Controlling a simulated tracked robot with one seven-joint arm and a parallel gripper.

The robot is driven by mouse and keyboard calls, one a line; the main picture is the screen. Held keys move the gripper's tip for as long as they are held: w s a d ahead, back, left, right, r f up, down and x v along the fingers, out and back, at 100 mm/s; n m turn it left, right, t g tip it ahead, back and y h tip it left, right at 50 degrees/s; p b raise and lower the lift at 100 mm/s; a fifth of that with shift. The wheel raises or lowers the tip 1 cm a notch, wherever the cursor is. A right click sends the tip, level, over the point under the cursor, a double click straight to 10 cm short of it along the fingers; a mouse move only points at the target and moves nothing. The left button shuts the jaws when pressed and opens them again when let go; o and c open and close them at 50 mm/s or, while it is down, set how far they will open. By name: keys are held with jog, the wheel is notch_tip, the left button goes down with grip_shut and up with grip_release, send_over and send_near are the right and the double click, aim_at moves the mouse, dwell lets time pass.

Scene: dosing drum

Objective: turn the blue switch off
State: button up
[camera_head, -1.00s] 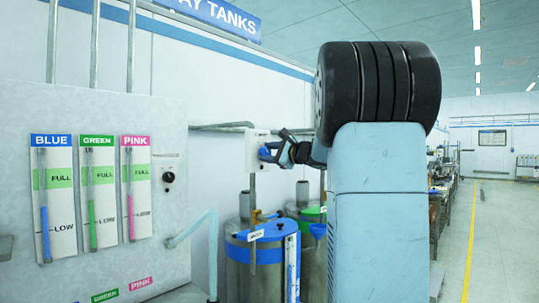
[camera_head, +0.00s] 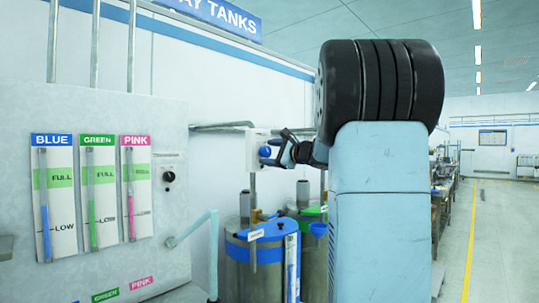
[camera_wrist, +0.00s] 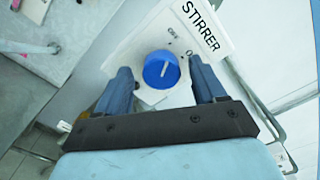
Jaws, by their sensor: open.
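The blue switch (camera_wrist: 161,70) is a round blue knob with a pale pointer mark, on a white box under a "STIRRER" label (camera_wrist: 205,25). In the head view the blue switch (camera_head: 265,151) sits on the wall box above the blue-lidded tank. My gripper (camera_wrist: 162,88) is open in the wrist view, with one finger to the left and one to the right of the knob. The fingers look apart from the knob. In the head view my gripper (camera_head: 284,151) is just right of the knob, and my arm hides what is behind it.
A blue-lidded tank (camera_head: 254,238) stands below the switch box, with a green-lidded tank behind it. A panel at left carries blue, green and pink level gauges (camera_head: 97,190) and a black knob (camera_head: 168,176). The aisle at right is clear.

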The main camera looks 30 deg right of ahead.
jog(key=v, duration=1.3)
jog(key=shift+s, duration=0.15)
jog(key=s+a+f+n+g, duration=0.3)
jog(key=a+f, duration=0.1)
jog(key=a, duration=0.2)
jog(key=s+a+f+n+g+y, duration=0.1)
jog(key=s+a+f+n+g, duration=0.15)
jog(key=a, duration=0.45)
jog(key=s+a+f+n+g, duration=0.2)
jog(key=s+a+f+n, duration=0.15)
jog(key=a, duration=0.25)
jog(key=s+a+f+n+g+h, duration=0.2)
jog(key=s+f+n+h, duration=0.1)
jog(key=s+f+n, duration=0.2)
jog(key=s+a+f+n+g+h, duration=0.2)
jog(key=s+a+f+n+h, duration=0.1)
jog(key=s+f+n, duration=0.3)
jog(key=s+f+h, duration=0.1)
jog(key=s+f, duration=0.1)
jog(key=s, duration=0.2)
jog(key=shift+s+a+f, duration=0.2)
jog(key=shift+a+f, duration=0.1)
jog(key=shift+f, duration=0.1)
